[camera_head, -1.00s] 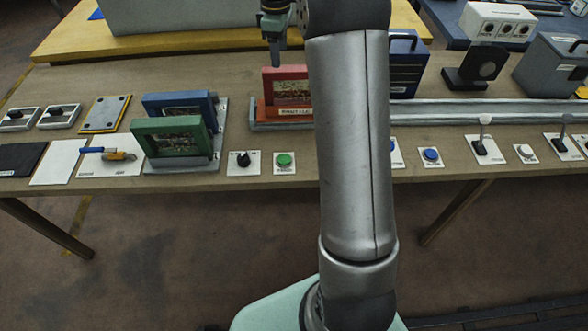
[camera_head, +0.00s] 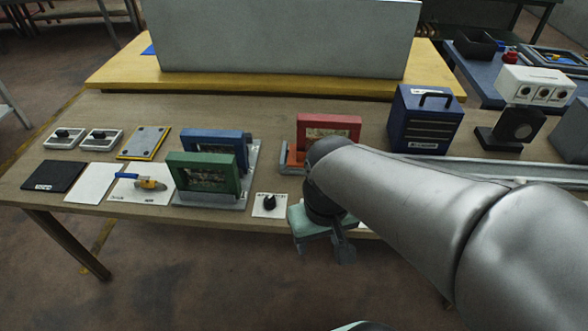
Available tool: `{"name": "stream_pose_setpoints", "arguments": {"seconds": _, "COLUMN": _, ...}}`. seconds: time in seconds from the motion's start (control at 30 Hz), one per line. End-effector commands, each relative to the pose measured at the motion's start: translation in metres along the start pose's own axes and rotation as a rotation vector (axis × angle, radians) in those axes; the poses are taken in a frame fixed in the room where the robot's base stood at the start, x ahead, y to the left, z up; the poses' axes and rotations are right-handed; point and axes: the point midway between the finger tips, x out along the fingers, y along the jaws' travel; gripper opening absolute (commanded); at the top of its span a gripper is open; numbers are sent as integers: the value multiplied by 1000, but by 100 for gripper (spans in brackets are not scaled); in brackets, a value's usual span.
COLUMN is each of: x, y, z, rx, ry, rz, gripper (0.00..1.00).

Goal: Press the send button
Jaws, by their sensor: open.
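No button shows in the head view now, and I cannot read a send label. My arm and gripper (camera_head: 343,254) cover the table's front edge where a green button on a white plate showed earlier. My gripper is open, with its dark fingers pointing down and seen at or in front of the table's front edge. Nothing shows between the fingers. Whether it touches a button cannot be told. A black knob on a white plate (camera_head: 269,204) is just left of my gripper.
A green frame (camera_head: 205,177) and a blue frame (camera_head: 217,146) stand on the table (camera_head: 102,103) at left. A red frame (camera_head: 328,127) stands behind my wrist. A dark blue box (camera_head: 424,119) and a metal rail (camera_head: 461,168) lie to the right. A large grey box (camera_head: 284,38) is behind.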

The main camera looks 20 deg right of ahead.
Motion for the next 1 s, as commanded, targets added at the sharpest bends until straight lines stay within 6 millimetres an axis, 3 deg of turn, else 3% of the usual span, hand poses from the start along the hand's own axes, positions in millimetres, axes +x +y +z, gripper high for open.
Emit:
{"name": "stream_pose_setpoints", "arguments": {"seconds": 0.03, "x": 0, "y": 0, "z": 0, "rx": 0, "ry": 0, "rz": 0, "gripper": 36}}
{"name": "stream_pose_setpoints", "arguments": {"seconds": 0.17, "x": 0, "y": 0, "z": 0, "rx": -1, "ry": 0, "rz": 0, "gripper": 0}}
{"name": "stream_pose_setpoints", "arguments": {"seconds": 1.0, "x": 0, "y": 0, "z": 0, "rx": -2, "ry": -1, "rz": 0, "gripper": 0}}
